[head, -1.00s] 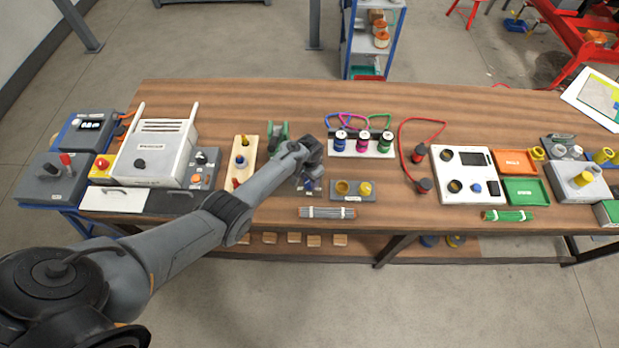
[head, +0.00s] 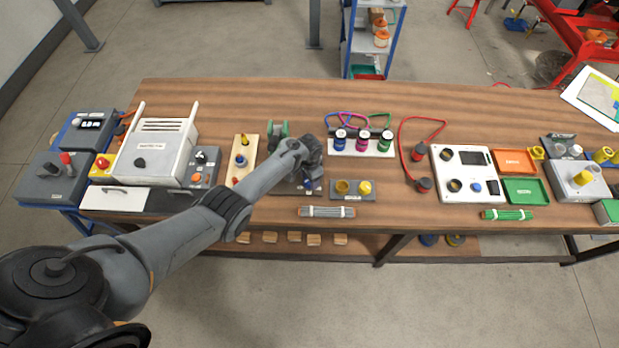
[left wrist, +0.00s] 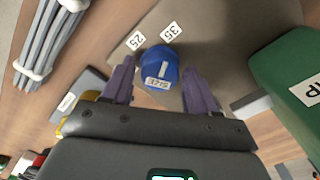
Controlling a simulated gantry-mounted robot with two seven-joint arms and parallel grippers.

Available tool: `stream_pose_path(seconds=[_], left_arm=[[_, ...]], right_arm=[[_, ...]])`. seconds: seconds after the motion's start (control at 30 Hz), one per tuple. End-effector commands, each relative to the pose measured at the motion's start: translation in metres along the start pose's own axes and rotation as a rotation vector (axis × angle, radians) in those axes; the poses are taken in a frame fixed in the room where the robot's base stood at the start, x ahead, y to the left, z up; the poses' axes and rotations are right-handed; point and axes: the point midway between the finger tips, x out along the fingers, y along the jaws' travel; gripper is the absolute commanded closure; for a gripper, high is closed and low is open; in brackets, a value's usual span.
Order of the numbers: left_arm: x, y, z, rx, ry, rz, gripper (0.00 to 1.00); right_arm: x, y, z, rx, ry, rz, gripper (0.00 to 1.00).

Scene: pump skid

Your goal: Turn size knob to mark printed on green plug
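The blue size knob (left wrist: 158,68) has a white pointer line and a label that seems to read SIZE. It sits on a grey-brown plate (left wrist: 225,40) with marks 25 and 35 beside it. My left gripper (left wrist: 158,80) has its two fingers on either side of the knob, with narrow gaps visible; firm contact cannot be told. In the head view my left gripper (head: 308,176) is over the plate and hides most of the knob. The green plug (head: 385,142) stands in a white rack to the right; its print is too small to read. My right gripper is out of view.
A bundle of grey rods (head: 327,212) lies at the table's front edge. A grey block with yellow fittings (head: 364,188) is just right of the gripper. A green device (head: 279,130) stands behind it. A wooden board with pegs (head: 242,160) is to the left.

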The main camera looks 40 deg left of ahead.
Motion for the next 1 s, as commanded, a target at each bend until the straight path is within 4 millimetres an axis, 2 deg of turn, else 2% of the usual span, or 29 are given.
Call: stream_pose_path(seconds=[0.07,0.33,0.47,0.8,1.0], left_arm=[[0.0,0.0,0.0,-0.001,0.0,0.0,0.31],[-0.001,0.0,0.0,-0.002,0.0,0.0,0.31],[-0.008,0.0,-0.001,-0.002,0.001,0.0,0.31],[-0.061,0.0,0.0,-0.002,0.002,-0.001,0.31],[-0.089,0.001,0.0,-0.002,0.002,0.001,0.31]], right_arm=[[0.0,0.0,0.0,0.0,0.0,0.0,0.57],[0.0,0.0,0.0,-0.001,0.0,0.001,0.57],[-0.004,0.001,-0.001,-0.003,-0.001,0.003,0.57],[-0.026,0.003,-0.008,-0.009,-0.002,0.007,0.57],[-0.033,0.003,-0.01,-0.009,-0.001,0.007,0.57]])
